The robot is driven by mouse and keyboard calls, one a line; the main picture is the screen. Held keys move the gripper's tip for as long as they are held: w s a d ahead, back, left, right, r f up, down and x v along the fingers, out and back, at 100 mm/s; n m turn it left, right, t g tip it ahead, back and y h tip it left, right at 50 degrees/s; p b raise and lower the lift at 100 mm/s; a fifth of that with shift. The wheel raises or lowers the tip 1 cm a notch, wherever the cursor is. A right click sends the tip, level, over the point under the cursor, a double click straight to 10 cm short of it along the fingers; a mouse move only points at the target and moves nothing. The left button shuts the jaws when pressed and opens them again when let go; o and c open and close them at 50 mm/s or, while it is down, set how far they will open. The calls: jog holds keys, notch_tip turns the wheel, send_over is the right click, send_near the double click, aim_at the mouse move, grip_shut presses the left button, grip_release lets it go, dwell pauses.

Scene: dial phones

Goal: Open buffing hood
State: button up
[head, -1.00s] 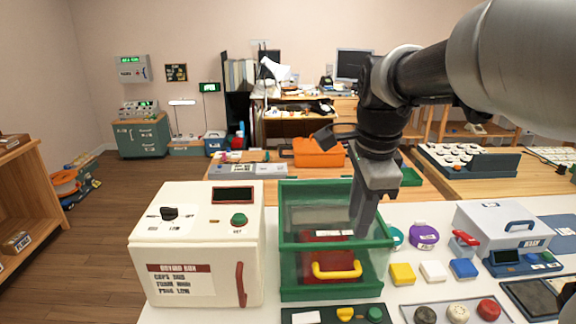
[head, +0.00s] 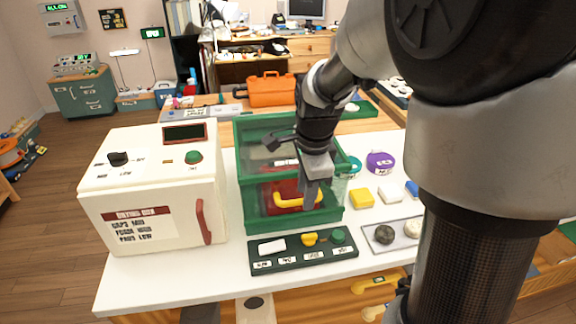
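The buffing hood appears to be the green-framed box (head: 250,215) with clear panels on the white table. A yellow handle (head: 287,201) is on its front, with a red shape (head: 272,188) behind it. The front looks closed. My gripper (head: 311,200) points down in front of the hood, at the right end of the yellow handle. It overlaps the handle there; I cannot tell whether it touches or grips it. The gap between its fingers is not visible.
A cream oven-like box (head: 150,185) with a red handle stands close on the left. A dark green control panel (head: 303,252) lies in front of the hood. Coloured blocks and round pads lie to the right, partly hidden by my arm. The front left table corner (head: 135,285) is clear.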

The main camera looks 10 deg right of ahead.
jog(key=shift+w+f, duration=0.1)
jog(key=shift+f, duration=0.3)
jog(key=shift+c, duration=0.4)
grip_shut()
